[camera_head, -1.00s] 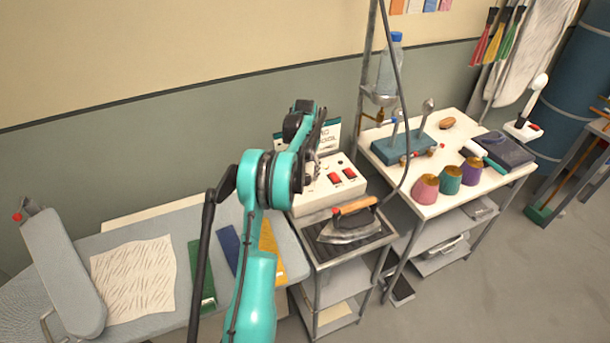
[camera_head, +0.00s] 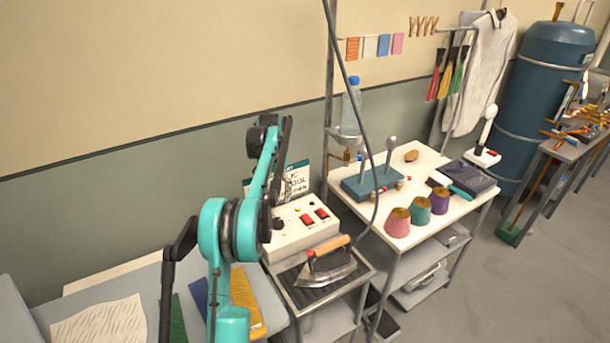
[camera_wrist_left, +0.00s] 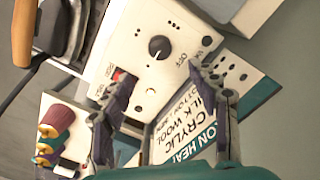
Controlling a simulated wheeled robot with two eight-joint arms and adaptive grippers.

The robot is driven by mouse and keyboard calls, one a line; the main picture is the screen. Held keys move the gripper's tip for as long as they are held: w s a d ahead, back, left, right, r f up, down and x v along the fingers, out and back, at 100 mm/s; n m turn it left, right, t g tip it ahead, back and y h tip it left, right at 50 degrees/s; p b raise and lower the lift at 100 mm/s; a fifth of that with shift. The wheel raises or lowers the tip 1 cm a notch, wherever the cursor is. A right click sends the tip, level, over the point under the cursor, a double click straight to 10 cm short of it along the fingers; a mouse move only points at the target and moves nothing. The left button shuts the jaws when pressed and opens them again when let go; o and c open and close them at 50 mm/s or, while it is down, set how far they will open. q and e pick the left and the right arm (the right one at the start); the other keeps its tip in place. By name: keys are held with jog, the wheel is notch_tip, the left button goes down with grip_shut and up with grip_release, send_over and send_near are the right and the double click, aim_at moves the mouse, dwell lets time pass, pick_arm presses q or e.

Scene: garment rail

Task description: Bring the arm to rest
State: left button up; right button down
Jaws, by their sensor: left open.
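My left arm, teal with dark joints, rises from the bottom of the head view and bends at the elbow. Its forearm reaches up in front of the wall and the control box (camera_head: 300,226). In the left wrist view my left gripper (camera_wrist_left: 163,88) is open, its two dark fingers spread with nothing between them. It faces the white control box (camera_wrist_left: 155,50), which has a black knob and a red switch, and a printed fabric card (camera_wrist_left: 190,120). The gap to them is hard to judge. In the head view the fingers are mostly hidden behind the forearm. My right gripper is out of view.
An iron (camera_head: 328,262) with a wooden handle rests on the cart right of the arm, its cord rising past a pole. A white table (camera_head: 440,225) holds colored cones (camera_head: 420,210). An ironing board (camera_head: 140,285) lies left. The wall above is clear.

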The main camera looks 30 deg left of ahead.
pick_arm(q)
jog(key=s+d+r+m+t+b, duration=0.15)
jog(key=s+d, duration=0.35)
jog(key=d, duration=0.6)
jog(key=s+d+r+t+b, duration=0.25)
jog(key=s+d, duration=0.25)
jog(key=d, duration=0.5)
jog(key=s+d+f+m+t+b, duration=0.1)
jog(key=s+d+f+b, duration=0.1)
jog(key=s+d+f, duration=0.3)
jog(key=s+d+f+m+t+b, duration=0.1)
jog(key=s+d+f+t+b, duration=0.1)
jog(key=s+d+f, duration=0.4)
jog(key=s+d, duration=0.2)
jog(key=s, duration=0.3)
jog(key=shift+s+d+f, duration=0.2)
jog(key=shift+s, duration=0.15)
